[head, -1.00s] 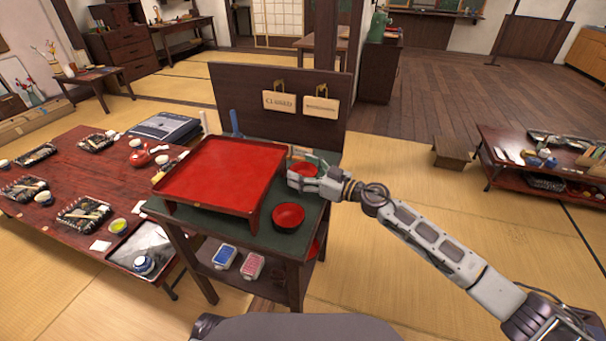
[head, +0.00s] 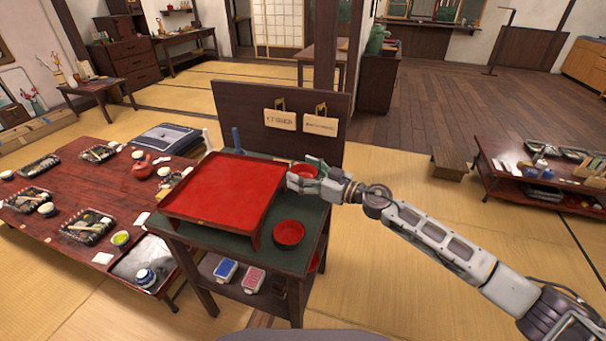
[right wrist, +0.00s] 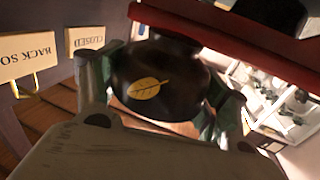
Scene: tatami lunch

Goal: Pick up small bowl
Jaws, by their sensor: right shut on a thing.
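The small bowl (head: 305,171) is red inside. Its dark outside with a gold leaf shows in the right wrist view (right wrist: 150,88). My right gripper (head: 300,182) is shut on it, with one finger on each side of the bowl in the wrist view (right wrist: 157,95). The bowl is held above the right back part of the green-topped stand, beside the red tray. A second red bowl (head: 289,233) sits on the stand's green top, nearer me. My left gripper is not in view.
The red tray (head: 222,190) fills the stand's left side. A dark back panel (head: 260,140) with two hanging signs rises behind. A low table (head: 60,215) with set dishes is at left, another (head: 560,180) at right. Tatami to the right of the stand is clear.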

